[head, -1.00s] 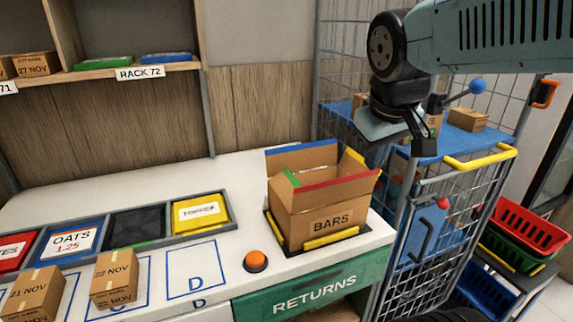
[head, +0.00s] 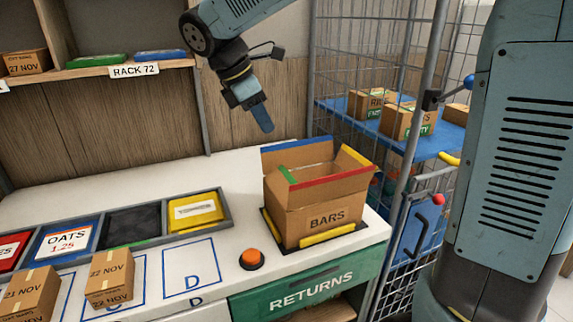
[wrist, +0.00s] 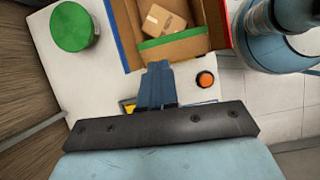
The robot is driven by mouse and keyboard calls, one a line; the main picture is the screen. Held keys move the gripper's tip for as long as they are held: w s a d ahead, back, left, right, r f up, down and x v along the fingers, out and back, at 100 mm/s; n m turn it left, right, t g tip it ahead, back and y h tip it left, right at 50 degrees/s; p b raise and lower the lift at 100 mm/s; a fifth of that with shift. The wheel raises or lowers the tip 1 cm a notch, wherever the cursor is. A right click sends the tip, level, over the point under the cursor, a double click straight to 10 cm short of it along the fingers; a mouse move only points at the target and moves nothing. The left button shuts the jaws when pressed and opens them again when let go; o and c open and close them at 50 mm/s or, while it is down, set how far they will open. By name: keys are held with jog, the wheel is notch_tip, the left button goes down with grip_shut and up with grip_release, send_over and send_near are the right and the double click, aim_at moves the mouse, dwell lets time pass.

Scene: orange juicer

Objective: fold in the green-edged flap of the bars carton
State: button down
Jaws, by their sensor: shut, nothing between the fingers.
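The bars carton (head: 285,222) stands open on the counter, its flaps raised. Its green-edged flap (head: 287,175) is on the left side; the blue-edged flap (head: 297,150) is at the back, the red-edged one in front, the yellow-edged one at right. My gripper (head: 265,125) is shut and empty, pointing down above the counter, behind and left of the carton. In the wrist view, its fingertips (wrist: 158,66) appear just outside the green-edged flap (wrist: 172,41); whether they touch cannot be told. A small taped box (wrist: 163,20) lies inside the carton.
An orange button (head: 251,259) sits left of the carton, near coloured bins (head: 196,212). A wire cage (head: 385,60) stands to the right. The wrist view shows a green round object (wrist: 73,27) on the counter. Counter space behind the bins is clear.

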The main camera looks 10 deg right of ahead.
jog(key=a+n, duration=0.1)
send_near(284, 176)
jog(key=x, duration=0.4)
jog(key=d+x, duration=0.1)
jog(key=x, duration=0.2)
jog(key=shift+w+d+r, duration=0.15)
jog(key=shift+r, duration=0.15)
